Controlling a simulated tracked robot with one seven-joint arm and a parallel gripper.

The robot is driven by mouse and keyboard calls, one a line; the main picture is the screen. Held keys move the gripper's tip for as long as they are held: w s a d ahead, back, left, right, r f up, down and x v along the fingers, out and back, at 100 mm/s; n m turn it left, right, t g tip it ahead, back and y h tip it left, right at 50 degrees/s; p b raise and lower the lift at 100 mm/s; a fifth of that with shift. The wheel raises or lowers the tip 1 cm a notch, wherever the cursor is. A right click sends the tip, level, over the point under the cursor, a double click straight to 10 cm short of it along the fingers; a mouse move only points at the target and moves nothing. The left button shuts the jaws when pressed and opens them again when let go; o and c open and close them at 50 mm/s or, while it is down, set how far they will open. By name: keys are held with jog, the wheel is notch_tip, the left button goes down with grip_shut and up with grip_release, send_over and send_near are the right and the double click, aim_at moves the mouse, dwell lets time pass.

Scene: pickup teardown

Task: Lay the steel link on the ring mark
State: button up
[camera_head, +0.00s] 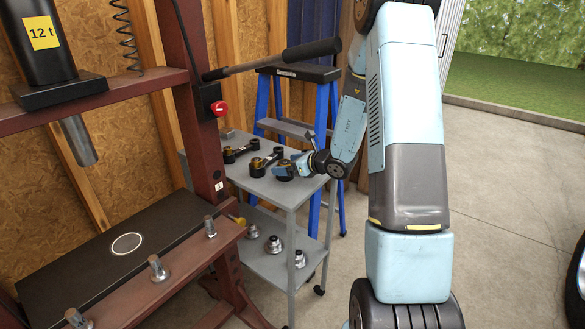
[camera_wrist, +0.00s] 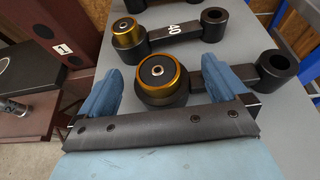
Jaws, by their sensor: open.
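The ring mark (camera_head: 127,243) is a white circle on the black plate of the press in the head view. Several dark links lie on the grey cart. In the wrist view, the nearest link (camera_wrist: 215,72) has a large gold-rimmed eye with a black bushing and a smaller open eye at the right. My gripper (camera_wrist: 164,68) is open, its blue fingers on either side of the large eye; I cannot tell if they touch it. A second link (camera_wrist: 183,33) marked 40 lies beyond. My gripper (camera_head: 302,166) is over the cart's right side in the head view.
The cart (camera_head: 290,191) stands right of the red press frame (camera_head: 195,120). Bolts (camera_head: 157,268) stand along the press beam. A blue stepladder (camera_head: 322,110) is behind the cart. Metal parts (camera_head: 273,244) sit on the lower shelf.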

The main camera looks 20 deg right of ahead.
jog(key=shift+x, duration=0.85)
jog(key=shift+r, duration=0.15)
grip_shut()
